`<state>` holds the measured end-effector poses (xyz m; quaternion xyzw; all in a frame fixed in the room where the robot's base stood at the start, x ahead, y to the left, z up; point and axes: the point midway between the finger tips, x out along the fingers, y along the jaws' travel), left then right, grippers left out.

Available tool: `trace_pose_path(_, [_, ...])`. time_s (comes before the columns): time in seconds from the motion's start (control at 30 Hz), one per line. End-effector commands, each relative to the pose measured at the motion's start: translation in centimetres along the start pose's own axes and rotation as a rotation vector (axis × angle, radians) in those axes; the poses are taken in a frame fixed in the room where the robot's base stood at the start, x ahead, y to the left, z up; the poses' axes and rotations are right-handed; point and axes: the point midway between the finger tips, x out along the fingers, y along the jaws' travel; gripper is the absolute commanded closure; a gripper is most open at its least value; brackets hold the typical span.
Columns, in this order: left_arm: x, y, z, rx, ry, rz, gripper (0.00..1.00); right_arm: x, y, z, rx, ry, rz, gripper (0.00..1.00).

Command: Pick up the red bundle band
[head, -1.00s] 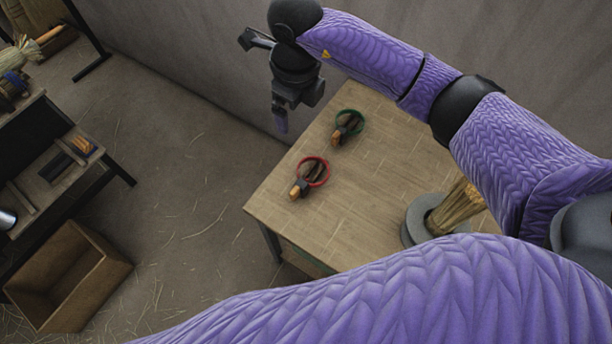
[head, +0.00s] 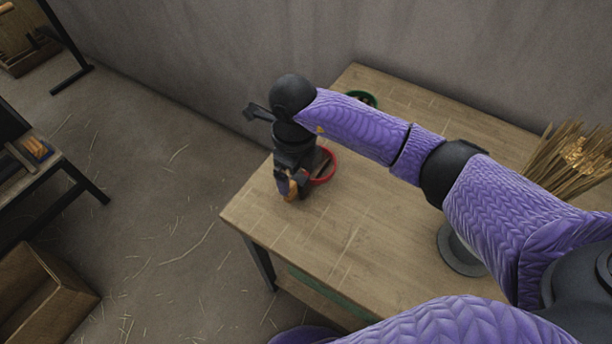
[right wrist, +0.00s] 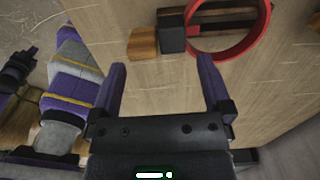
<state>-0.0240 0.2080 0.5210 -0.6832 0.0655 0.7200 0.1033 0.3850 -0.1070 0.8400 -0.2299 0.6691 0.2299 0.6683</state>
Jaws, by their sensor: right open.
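The red bundle band (head: 331,170) is a red ring lying on the wooden table near its far left corner, partly hidden behind my right gripper in the head view. In the right wrist view the ring (right wrist: 247,46) lies beyond the fingertips, to the upper right. A dark block (right wrist: 172,39) and an orange-brown wooden piece (right wrist: 143,43) sit at its left side. My right gripper (head: 289,187) is over this end of the band; in the right wrist view its two fingers (right wrist: 161,65) are apart with nothing between them.
A green ring (head: 362,97) lies farther back on the table, partly hidden by my right arm. A straw bundle (head: 572,160) and a grey round base (head: 462,252) are at the right. The table's (head: 350,235) front left part is clear. A wall stands behind.

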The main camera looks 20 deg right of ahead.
Motion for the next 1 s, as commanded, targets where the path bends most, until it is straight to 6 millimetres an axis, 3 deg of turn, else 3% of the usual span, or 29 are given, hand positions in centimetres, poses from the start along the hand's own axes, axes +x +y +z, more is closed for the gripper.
trace_pose_path(0.23, [2.4, -0.5, 0.7, -0.003, -0.025, -0.009, 1.0, 4.9, 0.2, 0.4, 0.001, 0.002, 0.003, 0.0])
trace_pose_path(0.47, [2.3, -0.8, 0.4, -0.003, -0.024, -0.013, 1.0, 5.1, 0.1, 0.4, 0.0, -0.001, 0.0, 0.0])
trace_pose_path(0.8, [2.3, -0.7, 0.1, -0.002, -0.021, -0.013, 1.0, 5.0, 0.1, 0.4, 0.0, -0.001, 0.0, 0.72])
trace_pose_path(1.0, [2.3, -0.4, 0.1, -0.003, -0.02, -0.007, 1.0, 5.0, 0.1, 0.4, 0.0, -0.001, 0.0, 0.75])
